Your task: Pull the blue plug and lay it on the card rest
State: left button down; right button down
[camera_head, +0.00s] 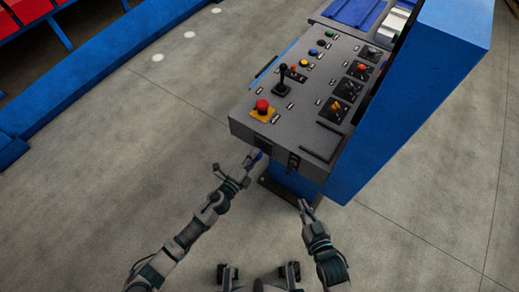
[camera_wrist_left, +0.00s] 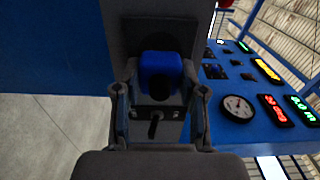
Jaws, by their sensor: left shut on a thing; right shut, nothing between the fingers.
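The blue plug (camera_wrist_left: 160,66) is between the fingers of my left gripper (camera_wrist_left: 160,92) in the left wrist view, in front of a dark panel with a black opening. I cannot tell whether it is still seated. In the head view the blue plug (camera_head: 259,155) is a small spot at the tip of my left gripper (camera_head: 253,158), by the console's near lower edge. My left gripper is shut on it. My right gripper (camera_head: 305,206) is shut and empty, lower and to the right, apart from the console. I cannot pick out the card rest with certainty.
The grey console (camera_head: 245,125) carries a red emergency button (camera_head: 262,106), a black joystick (camera_head: 282,82) and several switches. A black fitting (camera_head: 293,161) is on its near face. A blue cabinet (camera_head: 365,150) stands at right.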

pick_arm(q)
jog(key=shift+p+v, duration=0.3)
jog(key=shift+v, duration=1.4)
pick_arm(e)
jog(key=shift+r, duration=0.4)
